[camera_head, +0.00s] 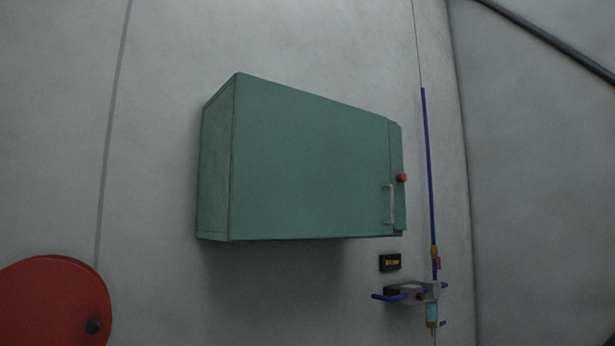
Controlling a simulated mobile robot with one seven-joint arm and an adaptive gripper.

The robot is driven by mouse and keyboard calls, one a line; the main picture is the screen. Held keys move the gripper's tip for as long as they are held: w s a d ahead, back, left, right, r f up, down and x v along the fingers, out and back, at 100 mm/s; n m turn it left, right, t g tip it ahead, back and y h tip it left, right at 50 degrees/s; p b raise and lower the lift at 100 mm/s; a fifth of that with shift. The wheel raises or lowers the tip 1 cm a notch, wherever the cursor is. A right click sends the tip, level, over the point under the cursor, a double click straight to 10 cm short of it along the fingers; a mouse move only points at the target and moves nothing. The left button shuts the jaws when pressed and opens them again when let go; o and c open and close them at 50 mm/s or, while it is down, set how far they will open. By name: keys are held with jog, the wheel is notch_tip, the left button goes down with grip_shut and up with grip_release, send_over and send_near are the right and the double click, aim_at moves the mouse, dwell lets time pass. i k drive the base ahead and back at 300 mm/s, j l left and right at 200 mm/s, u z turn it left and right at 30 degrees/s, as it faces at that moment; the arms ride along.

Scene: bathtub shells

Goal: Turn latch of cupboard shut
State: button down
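A green cupboard (310,165) is fixed to the grey wall in the middle of the view. Its broad front door looks closed or nearly so, with a pale bar handle (389,204) near its right edge. A small red latch knob (402,178) sits on the narrow strip at the cupboard's right edge, a little above and to the right of the handle. The latch is too small to tell exactly how it is turned. My gripper is not in view.
Below right of the cupboard are a small black label box (389,262) and a bracket with blue levers (410,293). A blue rod (429,170) rises right of the cupboard. A red round part (55,305) stands at lower left. The wall left of the cupboard is clear.

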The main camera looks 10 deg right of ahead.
aim_at(401, 178)
jog(key=i+l, duration=0.2)
jog(key=i+l+u, duration=0.1)
jog(key=i+l, duration=0.15)
jog(key=l, duration=0.2)
jog(key=i+l, duration=0.2)
jog(key=i+l+u, duration=0.15)
jog(key=l, duration=0.3)
